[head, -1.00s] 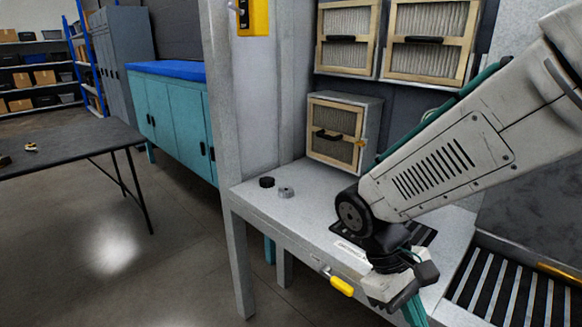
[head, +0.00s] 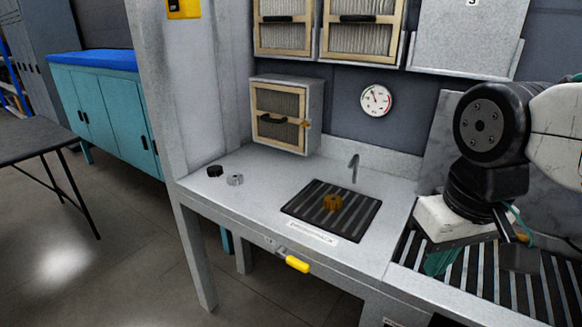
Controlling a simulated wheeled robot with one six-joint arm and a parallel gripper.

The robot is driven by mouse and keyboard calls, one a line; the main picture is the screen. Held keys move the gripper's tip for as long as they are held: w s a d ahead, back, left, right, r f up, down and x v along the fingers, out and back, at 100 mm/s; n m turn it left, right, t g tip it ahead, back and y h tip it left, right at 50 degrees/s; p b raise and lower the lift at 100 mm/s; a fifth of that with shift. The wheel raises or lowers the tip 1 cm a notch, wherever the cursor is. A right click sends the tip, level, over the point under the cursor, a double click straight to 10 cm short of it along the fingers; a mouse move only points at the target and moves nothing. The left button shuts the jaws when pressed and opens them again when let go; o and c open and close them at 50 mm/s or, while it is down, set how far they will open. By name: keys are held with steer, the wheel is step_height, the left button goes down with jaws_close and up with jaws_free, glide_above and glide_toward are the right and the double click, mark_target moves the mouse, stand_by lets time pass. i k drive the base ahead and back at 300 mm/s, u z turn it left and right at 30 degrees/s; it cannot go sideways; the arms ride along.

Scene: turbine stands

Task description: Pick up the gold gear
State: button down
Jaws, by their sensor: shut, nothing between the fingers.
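The gold gear (head: 333,202) sits on a black mat with grey stripes (head: 300,203), set in the light grey worktop (head: 260,192). Nothing touches it from above, and it is in clear view. My gripper (head: 438,264), with a white body and teal fingers, hangs to the right of the gear over the slatted rack. It is shut and empty, apart from the gear. Its fingertips are partly hidden by its own body.
A black gear (head: 215,171) and a grey gear (head: 235,180) stand on the worktop's left. A wood-framed filter box (head: 287,115) and a small metal spout (head: 354,167) stand behind. A yellow handle (head: 297,263) sticks out in front. A slatted rack (head: 487,290) lies to the right.

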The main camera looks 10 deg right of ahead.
mark_target(333, 202)
steer(key=u, duration=0.05)
steer(key=k, duration=0.5)
steer(key=u, duration=0.95)
steer(key=i, duration=1.5)
steer(key=z, duration=0.9)
